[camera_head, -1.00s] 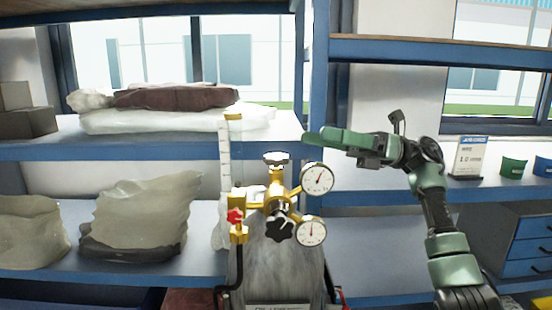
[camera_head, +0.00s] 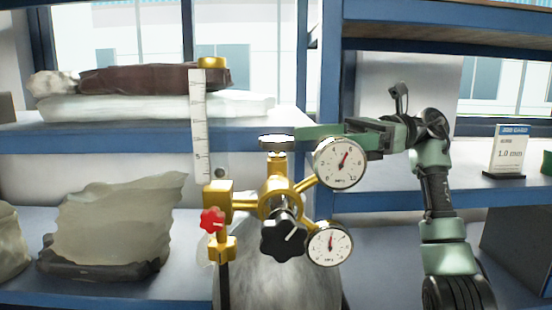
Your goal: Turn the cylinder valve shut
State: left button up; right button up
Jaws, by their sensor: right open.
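A grey gas cylinder (camera_head: 277,285) stands in front of the shelves. It carries a brass regulator (camera_head: 281,198) with an upper gauge (camera_head: 340,163) and a lower gauge (camera_head: 329,244). The round silver-grey valve handwheel (camera_head: 277,143) sits on top of the brass body. A black star knob (camera_head: 283,236) faces me, and a small red knob (camera_head: 212,219) is at the left. My right gripper (camera_head: 308,134) is open, with its green fingers pointing left, just right of the handwheel. The upper gauge hides part of the gripper. I cannot tell whether the fingers touch the wheel. My left gripper is not in view.
A clear flow tube (camera_head: 199,125) with a scale rises left of the valve. Blue shelves (camera_head: 110,143) behind hold wrapped bundles (camera_head: 160,80) and a pale bag (camera_head: 118,222). A small sign (camera_head: 508,150) stands on the right shelf.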

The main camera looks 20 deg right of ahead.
aim_at(277, 138)
jog(key=a+p, duration=0.2)
jog(key=a, duration=0.4)
jog(key=shift+s+a, duration=0.15)
jog(key=shift+a, duration=0.2)
jog(key=shift+w+a+f+p, duration=0.25)
jog(key=shift+a+p, duration=0.15)
jog(key=shift+a, duration=0.1)
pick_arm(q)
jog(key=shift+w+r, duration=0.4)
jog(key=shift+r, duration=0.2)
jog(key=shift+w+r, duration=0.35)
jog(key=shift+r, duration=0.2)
pick_arm(e)
jog(key=shift+s, duration=0.1)
jog(key=shift+s, duration=0.1)
jog(key=c, duration=1.4)
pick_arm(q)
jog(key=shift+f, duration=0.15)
pick_arm(e)
jog(key=shift+o, duration=0.2)
